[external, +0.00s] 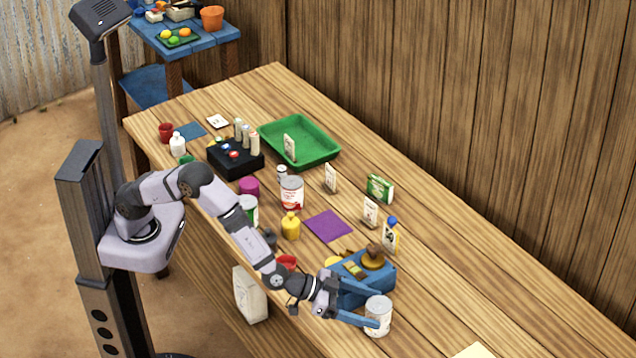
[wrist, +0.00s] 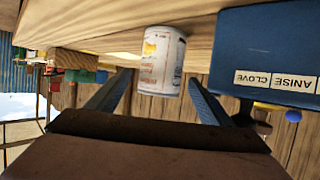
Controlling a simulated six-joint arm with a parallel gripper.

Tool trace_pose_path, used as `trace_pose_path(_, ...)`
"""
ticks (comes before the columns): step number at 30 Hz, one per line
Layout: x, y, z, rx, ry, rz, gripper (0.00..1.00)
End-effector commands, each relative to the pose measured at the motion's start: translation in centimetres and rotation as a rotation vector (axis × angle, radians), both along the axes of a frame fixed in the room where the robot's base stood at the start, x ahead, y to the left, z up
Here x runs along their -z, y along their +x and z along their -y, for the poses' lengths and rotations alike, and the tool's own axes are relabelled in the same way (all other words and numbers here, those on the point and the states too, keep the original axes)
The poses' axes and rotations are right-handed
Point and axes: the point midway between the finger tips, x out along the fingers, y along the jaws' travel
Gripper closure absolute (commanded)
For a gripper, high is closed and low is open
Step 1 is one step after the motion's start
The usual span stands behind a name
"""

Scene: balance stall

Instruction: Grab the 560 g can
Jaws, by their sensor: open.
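A white can (external: 380,313) with a faint printed label stands upright on the table's near right part; its weight marking is not readable. In the wrist view, which is upside down, the can (wrist: 162,60) shows an orange patch and sits between my two blue fingers, with room visible on both sides. My gripper (external: 368,306) is open and low at the can; one finger passes in front of it in the external view. Two other cans stand farther back: a red and white can (external: 291,194) and a green and white can (external: 249,212), partly hidden by my arm.
A blue box (external: 387,284) with brass parts on top stands close behind the can; its labels read ANISE and CLOVE in the wrist view (wrist: 265,55). A yellow bottle (external: 291,227), purple mat (external: 327,226) and green tray (external: 325,154) are farther back. The table's right side is mostly clear.

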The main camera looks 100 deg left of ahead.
Motion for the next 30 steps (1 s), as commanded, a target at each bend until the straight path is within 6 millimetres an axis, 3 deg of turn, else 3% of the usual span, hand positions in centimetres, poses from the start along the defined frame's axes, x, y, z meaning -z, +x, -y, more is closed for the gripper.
trace_pose_path(11,0.4,0.8,-0.1,0.001,0.001,0.000,0.26)
trace_pose_path(12,0.4,0.8,-0.1,0.001,0.001,0.000,0.28)
trace_pose_path(18,0.4,0.8,-0.1,0.001,0.001,0.000,0.76)
trace_pose_path(20,0.2,0.8,-0.1,0.000,0.000,0.004,0.85)
trace_pose_path(30,-0.7,0.9,0.0,0.001,-0.001,0.006,0.85)
